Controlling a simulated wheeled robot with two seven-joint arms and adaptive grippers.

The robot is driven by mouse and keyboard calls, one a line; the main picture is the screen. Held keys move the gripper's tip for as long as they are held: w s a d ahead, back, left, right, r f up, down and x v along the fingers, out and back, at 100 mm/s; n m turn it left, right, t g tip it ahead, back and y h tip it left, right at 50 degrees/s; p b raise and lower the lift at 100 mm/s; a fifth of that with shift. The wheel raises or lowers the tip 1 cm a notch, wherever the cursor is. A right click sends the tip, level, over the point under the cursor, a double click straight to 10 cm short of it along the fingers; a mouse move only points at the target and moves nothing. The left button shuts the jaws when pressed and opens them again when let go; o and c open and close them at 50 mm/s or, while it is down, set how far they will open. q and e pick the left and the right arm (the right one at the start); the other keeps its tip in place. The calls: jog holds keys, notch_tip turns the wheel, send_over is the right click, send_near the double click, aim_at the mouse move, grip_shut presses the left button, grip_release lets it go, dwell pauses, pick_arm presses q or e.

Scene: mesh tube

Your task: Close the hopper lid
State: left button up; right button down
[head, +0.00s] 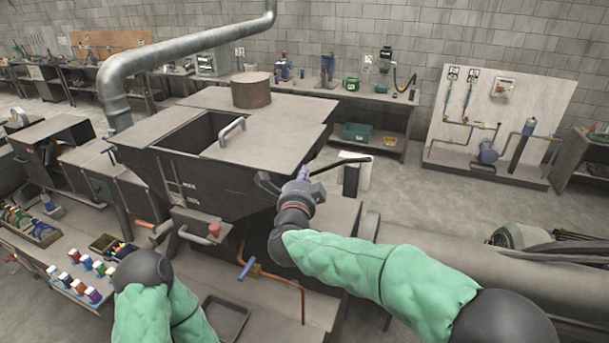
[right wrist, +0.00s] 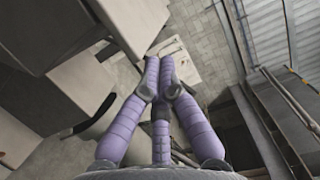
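The hopper (head: 235,185) is a dark metal bin with a flat grey top. A rectangular opening (head: 195,132) shows at the left of its top. The flat lid (head: 268,137) lies to the right of the opening, which stands uncovered. A light metal handle (head: 232,130) stands at the lid's left edge. My right gripper (head: 303,176) is beside the hopper's front right corner, apart from the handle. In the right wrist view its purple fingers (right wrist: 160,75) converge with tips close together and nothing between them. My left arm shows at the lower left, but its gripper is not visible.
A round brown drum (head: 251,90) stands behind the lid. A bent grey duct (head: 180,45) rises at the back left. A bench with small colored parts (head: 85,270) is at the lower left. A large grey cylinder (head: 445,240) lies at the right. Open floor lies beyond it.

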aim_at(287, 175)
jog(key=shift+w+a, duration=0.25)
jog(key=shift+a, duration=0.45)
jog(key=shift+w+a, duration=0.2)
jog(key=shift+a, duration=0.5)
jog(key=shift+w+a, duration=0.25)
jog(key=shift+a, duration=0.45)
jog(key=shift+d, duration=0.1)
